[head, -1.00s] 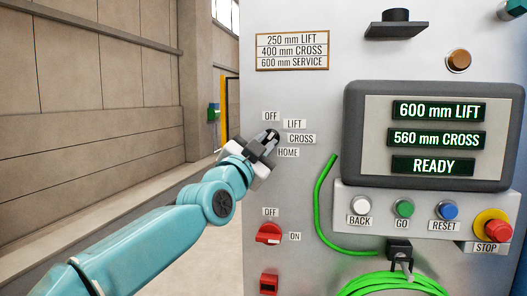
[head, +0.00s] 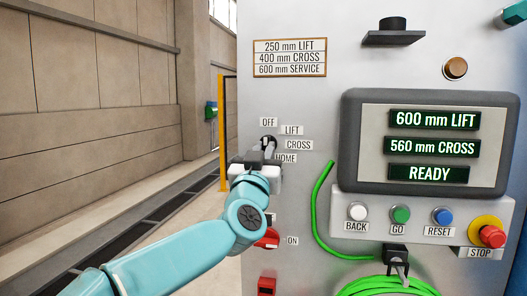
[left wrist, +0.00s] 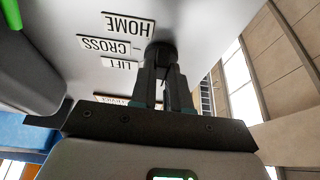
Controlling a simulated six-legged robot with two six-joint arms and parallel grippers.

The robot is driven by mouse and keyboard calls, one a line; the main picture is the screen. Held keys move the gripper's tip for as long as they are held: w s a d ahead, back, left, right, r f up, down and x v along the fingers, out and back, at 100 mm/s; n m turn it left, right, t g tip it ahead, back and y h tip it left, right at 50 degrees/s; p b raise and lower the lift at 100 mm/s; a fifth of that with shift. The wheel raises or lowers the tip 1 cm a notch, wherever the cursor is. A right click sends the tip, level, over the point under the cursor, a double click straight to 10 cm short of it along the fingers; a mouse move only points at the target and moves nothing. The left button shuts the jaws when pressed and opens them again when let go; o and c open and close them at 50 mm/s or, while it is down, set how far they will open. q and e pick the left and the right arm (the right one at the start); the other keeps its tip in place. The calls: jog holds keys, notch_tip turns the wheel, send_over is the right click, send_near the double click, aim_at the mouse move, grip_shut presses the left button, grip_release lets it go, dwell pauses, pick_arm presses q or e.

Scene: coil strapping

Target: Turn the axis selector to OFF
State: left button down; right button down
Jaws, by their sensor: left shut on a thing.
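The axis selector (head: 268,141) is a small dark knob on the grey cabinet front, with the labels OFF (head: 268,122), LIFT (head: 291,130), CROSS (head: 299,145) and HOME (head: 286,158) around its upper and right sides. My left gripper (head: 265,155) is at the knob from below, its fingers pointing up at it. In the left wrist view the two fingers (left wrist: 164,85) are closed on the black knob (left wrist: 160,54), with HOME, CROSS and LIFT upside down beside it. The fingers partly hide the knob, so I cannot tell which label it points to. My right gripper is not in view.
A red rotary switch (head: 268,238) sits below, partly behind my left arm. A green cable (head: 318,205) runs down the panel. The display (head: 432,145) reads 600 mm LIFT, 560 mm CROSS, READY. Buttons and a red STOP knob (head: 491,236) are at the right.

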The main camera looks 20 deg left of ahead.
pick_arm(q)
jog(key=shift+y, duration=0.3)
jog(key=c, duration=1.1)
grip_release()
jog(key=shift+w, duration=0.1)
jog(key=b+v, duration=0.6)
jog(key=v, duration=1)
jog(key=shift+f, duration=0.2)
